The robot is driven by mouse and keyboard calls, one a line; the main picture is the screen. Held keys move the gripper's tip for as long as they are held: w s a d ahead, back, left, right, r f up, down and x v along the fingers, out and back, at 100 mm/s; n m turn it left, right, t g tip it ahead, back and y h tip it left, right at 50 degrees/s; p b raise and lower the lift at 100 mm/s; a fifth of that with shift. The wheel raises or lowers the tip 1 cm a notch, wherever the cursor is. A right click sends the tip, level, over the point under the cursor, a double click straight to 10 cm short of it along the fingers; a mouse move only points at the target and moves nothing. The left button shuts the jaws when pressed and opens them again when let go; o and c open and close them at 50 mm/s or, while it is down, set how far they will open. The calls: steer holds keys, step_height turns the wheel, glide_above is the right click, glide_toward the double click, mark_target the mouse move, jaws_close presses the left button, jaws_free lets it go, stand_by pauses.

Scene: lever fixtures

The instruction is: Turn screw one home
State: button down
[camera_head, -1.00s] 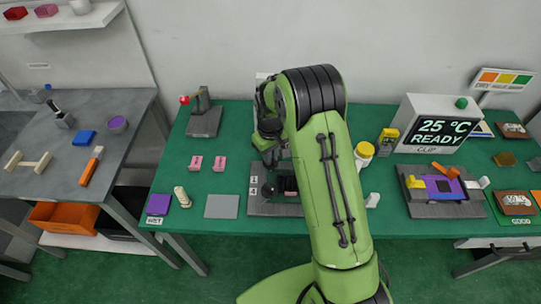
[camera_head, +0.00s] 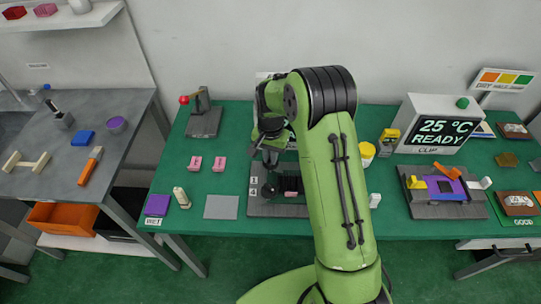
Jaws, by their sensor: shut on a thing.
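A dark grey fixture plate (camera_head: 258,209) lies on the green table, with small white labels marked by digits at its left edge. Dark parts (camera_head: 270,188) and a small pink piece (camera_head: 292,194) show on it. I cannot make out screw one among them. My gripper (camera_head: 268,160) points down over the back part of the plate, partly hidden by my green arm. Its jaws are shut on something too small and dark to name. My arm hides the right side of the plate.
A yellow-lidded jar (camera_head: 366,152) and the display box (camera_head: 437,128) reading "25 °C READY" stand right of my arm.

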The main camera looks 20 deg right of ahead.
steer(key=m, duration=0.5)
steer(key=shift+w+r, duration=0.1)
steer(key=shift+m, duration=0.4)
steer(key=c, duration=1.2)
jaws_free()
steer(key=shift+o, duration=0.2)
step_height(320, 180, up, 16)
steer(key=p, duration=0.2)
steer(key=shift+f, duration=0.2)
